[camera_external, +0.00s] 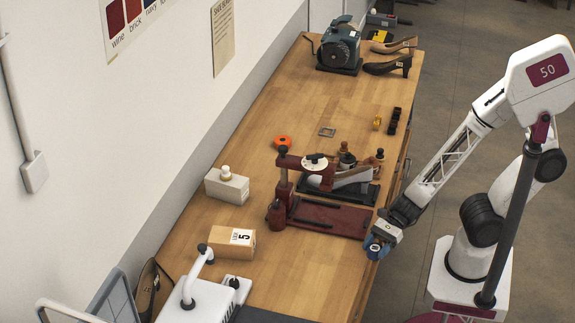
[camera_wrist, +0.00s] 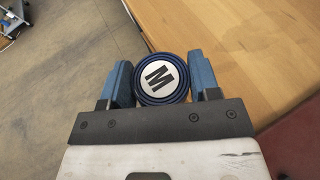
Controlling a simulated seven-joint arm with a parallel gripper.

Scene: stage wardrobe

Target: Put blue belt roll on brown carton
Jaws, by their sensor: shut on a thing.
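The brown carton (camera_external: 232,243) lies on the bench to the left of my gripper, with a white label marked "5". Its top is bare.
A dark red press (camera_external: 325,217) stands between my gripper and the carton's far side. A white box (camera_external: 226,187) lies behind the carton. A white machine (camera_external: 200,290) stands in front of it. Bare wooden bench (camera_external: 305,275) lies between carton and gripper.

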